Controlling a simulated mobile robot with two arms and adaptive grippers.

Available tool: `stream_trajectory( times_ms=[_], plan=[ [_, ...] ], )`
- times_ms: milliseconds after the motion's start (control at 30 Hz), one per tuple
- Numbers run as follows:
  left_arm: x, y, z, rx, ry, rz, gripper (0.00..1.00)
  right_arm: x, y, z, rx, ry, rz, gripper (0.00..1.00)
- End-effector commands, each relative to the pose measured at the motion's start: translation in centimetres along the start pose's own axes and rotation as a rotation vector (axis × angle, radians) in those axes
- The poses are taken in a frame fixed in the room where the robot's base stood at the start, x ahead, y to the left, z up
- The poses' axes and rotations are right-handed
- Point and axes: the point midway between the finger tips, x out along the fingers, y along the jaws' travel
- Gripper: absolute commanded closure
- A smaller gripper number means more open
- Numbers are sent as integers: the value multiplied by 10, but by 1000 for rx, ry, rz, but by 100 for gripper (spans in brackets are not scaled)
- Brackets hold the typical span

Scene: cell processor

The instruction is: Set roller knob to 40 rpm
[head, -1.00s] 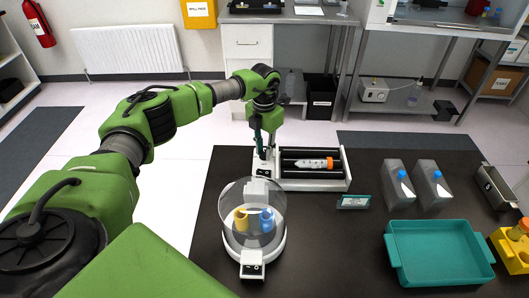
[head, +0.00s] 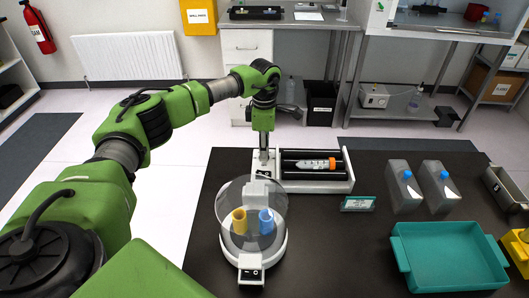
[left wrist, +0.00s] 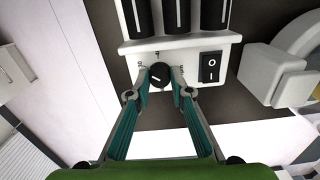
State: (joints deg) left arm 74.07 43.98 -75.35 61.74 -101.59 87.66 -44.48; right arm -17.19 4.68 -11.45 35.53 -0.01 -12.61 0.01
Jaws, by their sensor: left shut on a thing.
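The tube roller (head: 315,186) stands at the back left of the dark bench, with an orange-capped tube (head: 316,164) lying on its black rollers. Its black roller knob (left wrist: 159,75) shows in the left wrist view on the white front panel, with a short white mark on its face. I cannot read an rpm value from it. My left gripper (left wrist: 160,74) has its teal fingers closed on either side of the knob and grips it. In the head view this gripper (head: 264,155) points down at the roller's left end, where the arm hides the knob. My right gripper is not in view.
A black rocker switch (left wrist: 209,67) sits right of the knob. A centrifuge (head: 279,243) with a clear lid stands close in front of the roller.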

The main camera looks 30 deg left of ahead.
Motion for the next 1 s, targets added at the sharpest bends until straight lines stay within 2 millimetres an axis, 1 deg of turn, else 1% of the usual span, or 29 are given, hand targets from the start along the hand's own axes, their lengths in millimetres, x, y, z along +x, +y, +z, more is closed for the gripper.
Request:
stream_trajectory(
  times_ms=[100, 600, 800, 1000],
  plan=[
    [0, 1, -1, 106, 0, 3, 100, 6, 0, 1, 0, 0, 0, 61],
    [-1, 2, -1, 576, 1, 5, 100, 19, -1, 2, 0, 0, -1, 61],
    [-2, 3, -1, 735, 2, 7, 100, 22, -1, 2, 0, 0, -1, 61],
    [-2, 3, -2, 852, 2, 7, 100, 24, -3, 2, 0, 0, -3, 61]
  ],
)
